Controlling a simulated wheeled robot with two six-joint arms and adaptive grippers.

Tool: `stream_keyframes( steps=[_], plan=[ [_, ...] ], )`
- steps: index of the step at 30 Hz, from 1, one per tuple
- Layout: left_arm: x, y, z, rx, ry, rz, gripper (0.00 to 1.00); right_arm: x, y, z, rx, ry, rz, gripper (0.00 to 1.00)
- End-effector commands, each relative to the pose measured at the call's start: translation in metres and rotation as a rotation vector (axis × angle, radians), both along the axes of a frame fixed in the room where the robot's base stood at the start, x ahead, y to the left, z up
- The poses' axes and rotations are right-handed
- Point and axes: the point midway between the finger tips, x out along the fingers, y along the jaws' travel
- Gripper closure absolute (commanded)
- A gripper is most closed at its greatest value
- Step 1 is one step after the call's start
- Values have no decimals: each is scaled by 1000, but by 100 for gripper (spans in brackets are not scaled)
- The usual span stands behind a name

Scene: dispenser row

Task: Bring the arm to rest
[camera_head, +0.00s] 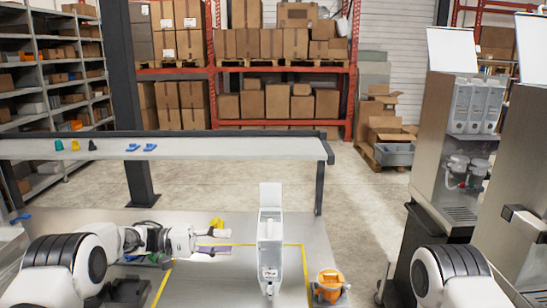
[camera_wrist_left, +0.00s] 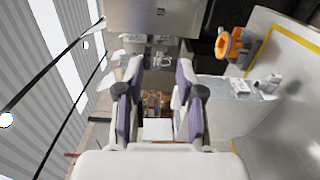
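My left arm comes in low from the left over the table. My left gripper (camera_head: 222,242) points right, toward a clear-and-white upright dispenser (camera_head: 270,245), and appears short of it. In the left wrist view the two purple-grey fingers of this gripper (camera_wrist_left: 160,82) stand apart with nothing held between them. The dispenser (camera_wrist_left: 235,88) shows there to the right of the fingers. Only a white and black part of my right arm shows at the lower right of the head view; its gripper is out of view.
An orange container (camera_head: 330,282) stands right of the dispenser. A yellow object (camera_head: 217,224) shows just behind my left gripper. Yellow lines mark the table (camera_head: 205,285). A long raised shelf (camera_head: 230,149) crosses behind, with small coloured items. Tall dispensing machines (camera_head: 450,150) stand at right.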

Motion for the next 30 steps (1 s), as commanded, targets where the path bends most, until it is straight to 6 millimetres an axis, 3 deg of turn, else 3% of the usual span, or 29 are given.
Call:
stream_keyframes(
  steps=[3, 8, 14, 20, 22, 26, 27, 29, 30],
  plan=[
    [-2, -4, -23, 2, 9, -7, 62, 0, 0, -17, 0, 0, 0, 60],
    [-15, -14, -52, -21, 94, -9, 62, 0, 0, -25, 0, 0, 0, 60],
    [-29, -27, -102, -109, 262, 91, 62, 0, 0, -39, 0, -1, 0, 60],
    [-44, -32, -177, -142, 349, 355, 62, 0, 0, -55, 0, 0, 0, 60],
    [-56, -29, -216, -99, 360, 492, 62, 0, 0, -62, 0, 0, 0, 60],
    [-104, -7, -305, 150, 356, 765, 62, 0, 0, -73, 0, 0, 0, 60],
    [-128, 3, -333, 274, 350, 828, 62, 0, 0, -76, 0, 0, 0, 60],
    [-169, 21, -367, 482, 335, 880, 62, 0, 0, -79, 0, 0, 0, 60],
    [-200, 33, -386, 627, 326, 887, 62, 0, 0, -80, 0, 0, 0, 60]
  ],
)
